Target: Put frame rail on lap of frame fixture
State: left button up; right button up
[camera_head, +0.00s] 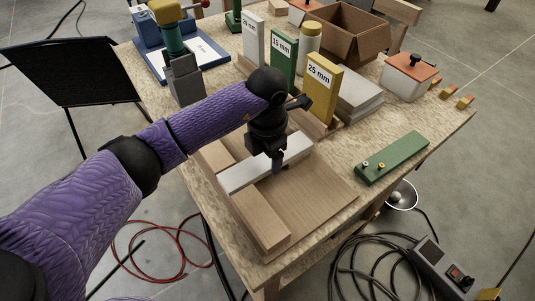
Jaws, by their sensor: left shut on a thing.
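My left gripper (279,166) comes down from above and is shut on a long white rail (246,173), which I take to be the frame rail. The gripper holds it right of its middle and covers part of it. The rail lies level over the wooden frame fixture (318,201), a flat board with thick wooden bars (262,219) along its left side. Its left end is above the gap or joint between these bars. I cannot tell whether the rail touches the wood under it. My right gripper is not in view.
Behind the fixture stand a white, a green (283,57) and a yellow block (322,88) with labels. A green bar (392,158) lies to the right.

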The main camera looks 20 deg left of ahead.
aim_at(267, 159)
pick_arm(q)
jog(key=shift+f, duration=0.15)
jog(key=o, duration=1.3)
jog(key=shift+c, duration=0.2)
jog(key=shift+r, duration=0.3)
notch_tip(267, 159, up, 12)
jog(key=p, duration=0.2)
jog(key=shift+f, duration=0.1)
